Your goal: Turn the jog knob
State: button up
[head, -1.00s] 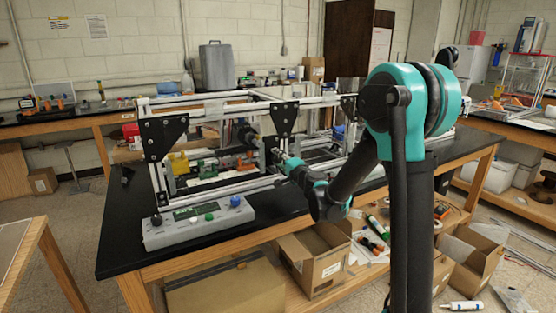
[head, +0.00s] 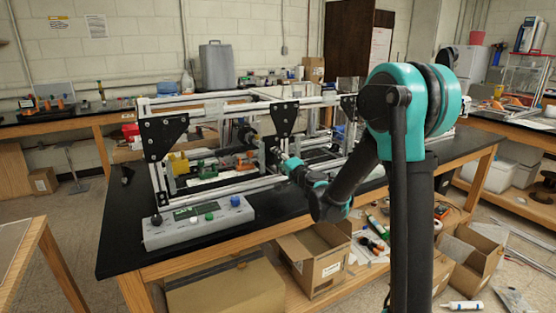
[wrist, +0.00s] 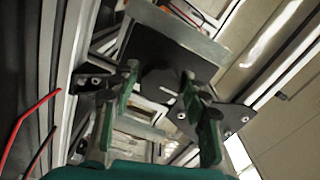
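In the wrist view a dark round knob (wrist: 158,80), which looks like the jog knob, sits on a dark plate (wrist: 199,62). My gripper (wrist: 160,86) has its green-padded fingers spread on either side of it. I cannot tell whether a pad touches it. In the head view my gripper (head: 283,161) reaches into the front of the metal extrusion frame (head: 232,186), near its middle black bracket (head: 284,118). The knob is too small and covered to make out there.
Frame rails surround my gripper closely. A red wire (wrist: 40,107) shows at the left in the wrist view. Open cardboard boxes (head: 313,255) sit below.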

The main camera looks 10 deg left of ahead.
jog(key=v, duration=1.2)
jog(key=s+d+f+n+g+h, duration=0.4)
jog(key=s+d+f, duration=0.6)
jog(key=s, duration=0.3)
jog(key=s+d+f+n+g+h, duration=0.4)
jog(key=s+d+f+g+h, duration=0.2)
jog(key=s+d+f, duration=0.4)
jog(key=s+d, duration=0.2)
jog(key=s, duration=0.2)
jog(key=shift+s+f+g, duration=0.3)
jog(key=shift+f+g, duration=0.05)
jog(key=shift+g, duration=0.05)
